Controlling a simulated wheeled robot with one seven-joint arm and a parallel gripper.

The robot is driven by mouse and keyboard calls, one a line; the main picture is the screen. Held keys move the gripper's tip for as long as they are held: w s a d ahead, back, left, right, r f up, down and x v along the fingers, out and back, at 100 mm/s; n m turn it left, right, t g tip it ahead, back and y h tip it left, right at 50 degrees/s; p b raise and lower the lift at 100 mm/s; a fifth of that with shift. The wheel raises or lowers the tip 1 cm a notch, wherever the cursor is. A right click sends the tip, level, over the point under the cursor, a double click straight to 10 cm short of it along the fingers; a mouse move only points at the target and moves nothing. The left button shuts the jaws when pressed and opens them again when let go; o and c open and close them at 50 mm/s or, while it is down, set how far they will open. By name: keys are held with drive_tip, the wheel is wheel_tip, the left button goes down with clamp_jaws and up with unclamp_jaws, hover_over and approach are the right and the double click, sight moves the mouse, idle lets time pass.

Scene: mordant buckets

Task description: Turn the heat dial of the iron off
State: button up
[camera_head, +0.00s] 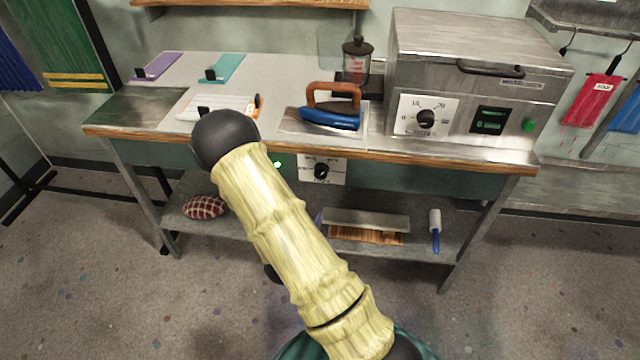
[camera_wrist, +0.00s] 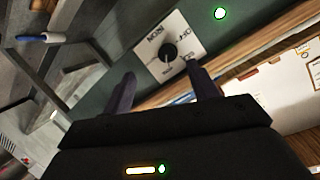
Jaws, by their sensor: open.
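The iron (camera_head: 330,118) has a blue body and a brown handle and rests on a metal plate on the bench top. Below it, on the bench's front, a white panel (camera_head: 323,160) carries a black dial (camera_head: 321,171). The dial also shows in the wrist view (camera_wrist: 170,52), with lettering around it; its exact setting is too small to tell. A green lamp (camera_wrist: 221,13) glows beside the panel. My gripper (camera_wrist: 164,88) is open and empty, its two fingers pointing toward the dial, one either side of it in the picture, apparently short of it. The arm hides it in the head view.
A steel oven (camera_head: 470,80) with another dial (camera_head: 425,119) stands at the bench's right. The bench's wooden front edge (camera_head: 400,151) runs just above the panel. The lower shelf holds a checked cushion (camera_head: 204,207), a board (camera_head: 366,220) and a roller (camera_head: 435,230).

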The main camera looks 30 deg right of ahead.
sight(320, 175)
drive_tip(key=f+t+h, duration=0.1)
drive_tip(key=s+t+h+b, duration=0.1)
drive_tip(key=t, duration=0.1)
drive_tip(key=shift+s+d+f, duration=0.15)
drive_tip(key=shift+s+f, duration=0.1)
drive_tip(key=shift+f, duration=0.15)
drive_tip(key=x, duration=1.7)
drive_tip(key=shift+w+d+p, duration=0.1)
drive_tip(key=shift+w+p, duration=0.05)
drive_tip(key=shift+p, duration=0.2)
drive_tip(key=c, duration=0.9)
